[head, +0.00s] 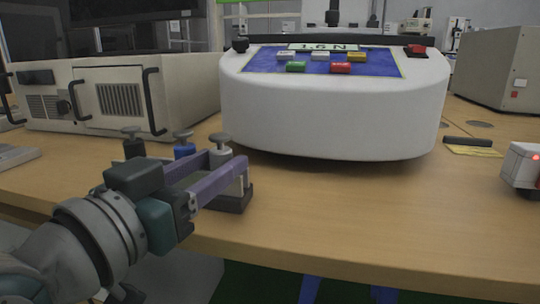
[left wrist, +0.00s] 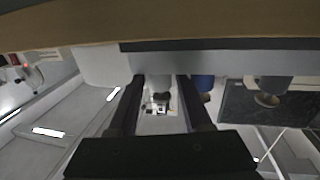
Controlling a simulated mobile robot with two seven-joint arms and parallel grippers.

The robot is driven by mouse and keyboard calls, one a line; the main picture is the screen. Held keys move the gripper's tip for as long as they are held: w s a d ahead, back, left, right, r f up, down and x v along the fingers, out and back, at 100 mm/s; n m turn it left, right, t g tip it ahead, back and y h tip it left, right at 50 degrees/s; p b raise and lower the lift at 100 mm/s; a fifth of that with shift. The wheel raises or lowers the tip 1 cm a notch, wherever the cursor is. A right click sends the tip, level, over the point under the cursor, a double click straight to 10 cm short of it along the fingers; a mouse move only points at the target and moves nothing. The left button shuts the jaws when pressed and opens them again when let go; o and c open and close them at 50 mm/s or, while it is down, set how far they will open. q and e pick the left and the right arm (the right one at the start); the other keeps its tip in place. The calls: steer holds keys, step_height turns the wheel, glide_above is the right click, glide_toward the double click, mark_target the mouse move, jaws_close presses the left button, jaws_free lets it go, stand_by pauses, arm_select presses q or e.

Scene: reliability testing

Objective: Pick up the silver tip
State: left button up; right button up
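The silver tip (head: 221,157) stands upright in a dark holder (head: 234,201) near the table's front edge, at the right end of a row beside the blue tip (head: 184,148) and the black tip (head: 133,148). My left gripper (head: 230,160) is open, its two purple fingers reaching around the silver tip, one on each side. In the left wrist view, a grey body, seemingly the silver tip (left wrist: 161,84), shows between the open fingers (left wrist: 162,90), with the blue tip (left wrist: 204,83) just outside them. Finger contact cannot be told. My right gripper is out of view.
A large white tester (head: 330,115) with a display and coloured buttons stands right behind the holder. A beige cabinet (head: 120,95) is at the left. A white device with a red light (head: 522,165) sits at the right edge. The front-middle table is clear.

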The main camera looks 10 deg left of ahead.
arm_select(q)
jaws_close()
stand_by(0.4)
